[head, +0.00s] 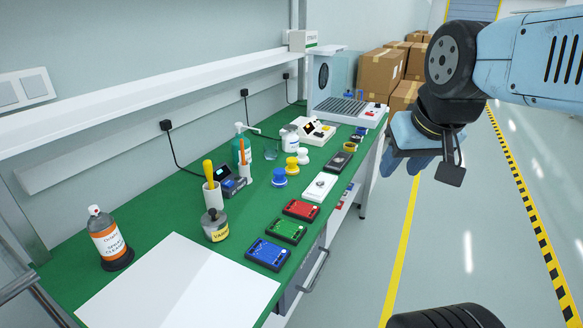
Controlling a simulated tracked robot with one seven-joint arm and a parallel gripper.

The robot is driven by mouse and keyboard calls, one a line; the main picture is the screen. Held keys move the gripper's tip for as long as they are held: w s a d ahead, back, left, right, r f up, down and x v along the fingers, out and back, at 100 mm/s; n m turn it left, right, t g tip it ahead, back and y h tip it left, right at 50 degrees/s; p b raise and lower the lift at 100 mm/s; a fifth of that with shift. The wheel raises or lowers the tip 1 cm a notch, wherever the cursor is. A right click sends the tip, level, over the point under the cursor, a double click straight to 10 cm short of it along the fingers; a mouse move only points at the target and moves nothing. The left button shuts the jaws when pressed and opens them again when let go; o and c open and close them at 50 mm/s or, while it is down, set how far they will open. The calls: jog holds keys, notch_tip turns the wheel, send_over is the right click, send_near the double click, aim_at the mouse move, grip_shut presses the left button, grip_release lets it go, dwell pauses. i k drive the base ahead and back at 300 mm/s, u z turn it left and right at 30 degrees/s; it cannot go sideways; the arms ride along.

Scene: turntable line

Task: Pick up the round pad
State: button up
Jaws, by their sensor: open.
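I cannot make out with certainty which thing is the round pad. Small round knob-like pieces stand mid-bench in the head view: a blue one (279,178), a yellow one (292,166) and a white one (302,156). A yellow ring-shaped piece (350,146) lies farther back near the bench's right edge. My gripper (431,160) is at the upper right, over the floor beyond the bench's right edge. It is open, with nothing seen between its fingers, and apart from everything on the bench.
The green bench (150,212) carries blue (267,254), green (286,230) and red (301,210) boards along its right edge. A white sheet (180,285) lies in front. An orange-labelled bottle (108,239), a jar (215,226) and tool holders stand left. Boxes (381,70) are stacked behind.

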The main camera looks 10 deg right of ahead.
aim_at(292, 169)
jog(key=u, duration=0.1)
jog(key=i, duration=0.95)
jog(key=z, duration=0.1)
